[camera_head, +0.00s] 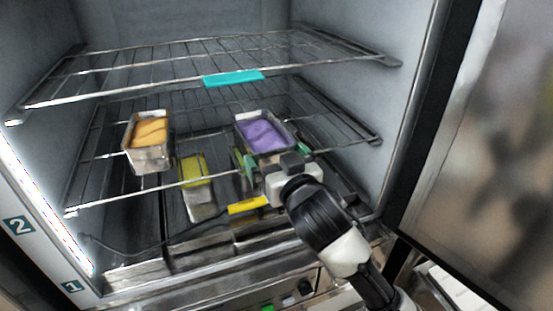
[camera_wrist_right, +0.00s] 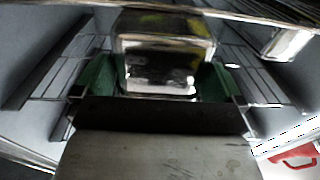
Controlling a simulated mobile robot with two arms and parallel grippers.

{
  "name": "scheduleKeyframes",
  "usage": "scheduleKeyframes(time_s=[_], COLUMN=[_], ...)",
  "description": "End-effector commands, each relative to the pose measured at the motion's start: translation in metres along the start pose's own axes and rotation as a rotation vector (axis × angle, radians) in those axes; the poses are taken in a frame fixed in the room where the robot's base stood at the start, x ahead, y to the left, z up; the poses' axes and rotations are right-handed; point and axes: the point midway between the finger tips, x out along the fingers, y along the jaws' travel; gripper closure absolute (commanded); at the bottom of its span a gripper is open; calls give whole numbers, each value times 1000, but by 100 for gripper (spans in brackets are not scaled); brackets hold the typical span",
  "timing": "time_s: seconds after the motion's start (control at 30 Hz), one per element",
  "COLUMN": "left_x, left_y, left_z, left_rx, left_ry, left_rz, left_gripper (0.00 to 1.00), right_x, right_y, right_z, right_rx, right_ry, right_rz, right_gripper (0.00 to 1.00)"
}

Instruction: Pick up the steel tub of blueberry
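A steel tub of purple blueberry ice cream (camera_head: 262,136) stands on the middle wire shelf, right of centre in the head view. Its shiny front wall (camera_wrist_right: 163,50) fills the upper middle of the right wrist view. My right gripper (camera_head: 277,158) is at the tub's near end, its green fingers spread apart. In the right wrist view the gripper (camera_wrist_right: 158,80) has one finger at each side of the tub's lower front. Whether the fingers touch it is hard to tell. My left gripper is not in view.
A steel tub of orange ice cream (camera_head: 149,141) stands on the same shelf to the left. An upper wire shelf (camera_head: 150,81) with a turquoise label (camera_head: 233,78) runs above. A yellow-topped tub (camera_head: 196,178) is lower down. The open freezer door (camera_head: 485,130) is at right.

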Motion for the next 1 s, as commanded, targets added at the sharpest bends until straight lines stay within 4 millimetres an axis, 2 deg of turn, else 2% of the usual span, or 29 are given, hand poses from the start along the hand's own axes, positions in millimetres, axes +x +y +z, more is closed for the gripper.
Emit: scheduleKeyframes(time_s=[0.27, 0.37, 0.7, 0.83, 1.0], left_x=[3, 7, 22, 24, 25], left_y=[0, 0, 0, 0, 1], left_z=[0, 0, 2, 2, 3], left_rx=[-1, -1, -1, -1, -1], left_ry=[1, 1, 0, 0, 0], left_rz=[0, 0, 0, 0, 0], left_gripper=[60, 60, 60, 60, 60], right_x=[-7, -21, -87, -102, -108], right_y=[0, 0, 0, 0, 0], right_z=[1, 2, 2, 2, 1], right_rx=[1, 2, 1, 1, 0], right_ry=[-1, 1, 0, 0, -1], right_rz=[0, -2, -1, 0, 0], right_gripper=[0, 0, 0, 0, 0])
